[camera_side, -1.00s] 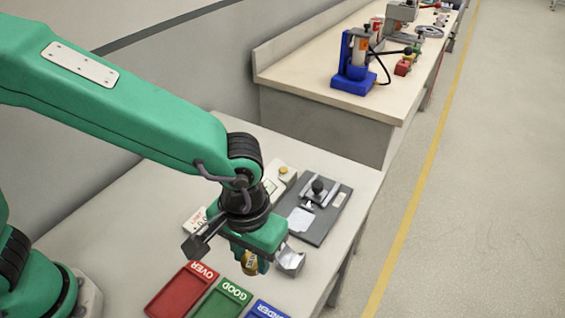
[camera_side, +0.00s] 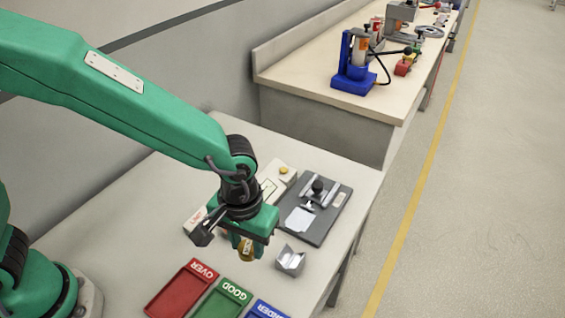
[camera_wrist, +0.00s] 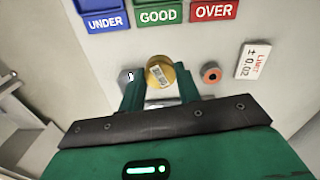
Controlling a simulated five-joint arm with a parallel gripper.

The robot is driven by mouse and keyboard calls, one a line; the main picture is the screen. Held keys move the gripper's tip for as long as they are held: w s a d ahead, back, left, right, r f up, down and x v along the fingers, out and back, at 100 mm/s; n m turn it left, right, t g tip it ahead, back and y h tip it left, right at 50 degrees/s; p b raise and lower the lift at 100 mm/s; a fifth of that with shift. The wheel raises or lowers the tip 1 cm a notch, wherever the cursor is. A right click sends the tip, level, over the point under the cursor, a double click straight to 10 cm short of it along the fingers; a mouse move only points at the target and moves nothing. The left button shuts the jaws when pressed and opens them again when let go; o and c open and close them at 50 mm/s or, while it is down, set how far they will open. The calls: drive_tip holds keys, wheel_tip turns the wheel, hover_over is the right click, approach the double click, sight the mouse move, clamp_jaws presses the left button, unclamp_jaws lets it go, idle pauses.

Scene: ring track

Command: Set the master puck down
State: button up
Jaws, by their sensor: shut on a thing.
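The master puck is a gold-coloured disc with a pale printed label, seen in the wrist view (camera_wrist: 158,74). In the side view it shows as a small gold piece (camera_side: 246,252) at the bottom of my gripper (camera_side: 245,250). My gripper is shut on it, with a green finger on each side, also seen in the wrist view (camera_wrist: 160,84). The side view suggests the puck is above the table, but its exact height is unclear. Its underside is hidden.
The red OVER tray (camera_side: 182,288), green GOOD tray (camera_side: 222,300) and blue UNDER tray (camera_side: 266,310) lie in front. A metal V-shaped block (camera_side: 290,260) stands to the right. A grey plate with a fixture (camera_side: 330,222) lies behind. An orange ring (camera_wrist: 210,73) and grey hexagon (camera_wrist: 127,76) flank the puck.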

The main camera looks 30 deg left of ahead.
drive_tip(key=w+f, duration=0.1)
drive_tip(key=w+a+f, duration=0.1)
drive_tip(key=w, duration=0.1)
drive_tip(key=w+a+f, duration=0.1)
drive_tip(key=w, duration=0.1)
drive_tip(key=shift+a+f, duration=0.1)
drive_tip(key=shift+a, duration=0.05)
drive_tip(key=shift+f, duration=0.1)
drive_tip(key=shift+s+f, duration=0.1)
drive_tip(key=shift+f, duration=1.8)
drive_tip(key=shift+f, duration=0.15)
drive_tip(key=o, duration=1.1)
wheel_tip(320, 180, up, 12)
drive_tip(key=shift+r, duration=0.15)
